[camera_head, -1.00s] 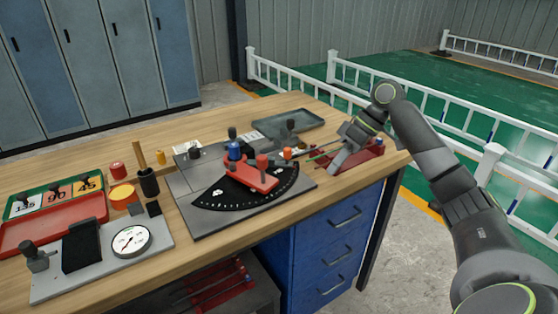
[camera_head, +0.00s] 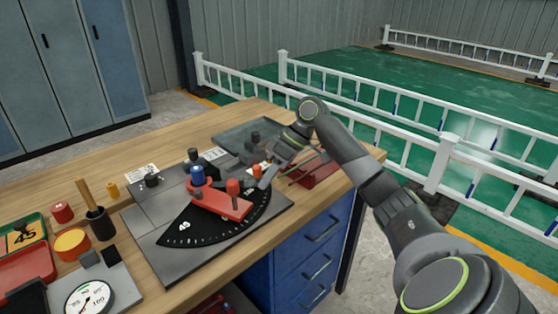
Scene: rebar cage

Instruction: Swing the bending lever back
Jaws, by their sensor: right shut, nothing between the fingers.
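The bending lever (camera_head: 220,203) is a red arm with red knobs, lying over the black angle scale (camera_head: 180,233) of the bender. A blue-topped post (camera_head: 197,176) stands at its far left end. The bender's grey base plate (camera_head: 174,271) lies on the bench. My right gripper (camera_head: 264,175) is shut and empty. It is low over the plate's right side, just beyond the lever's red knobs; whether it touches the lever I cannot tell. It partly hides the small parts behind it. My left gripper is out of view.
A grey tray (camera_head: 232,134) lies at the back of the bench (camera_head: 130,170). A red rod holder (camera_head: 316,172) stands right of the plate. A black cup (camera_head: 101,225), a yellow-topped tin (camera_head: 72,242) and a dial gauge (camera_head: 88,298) are at the left.

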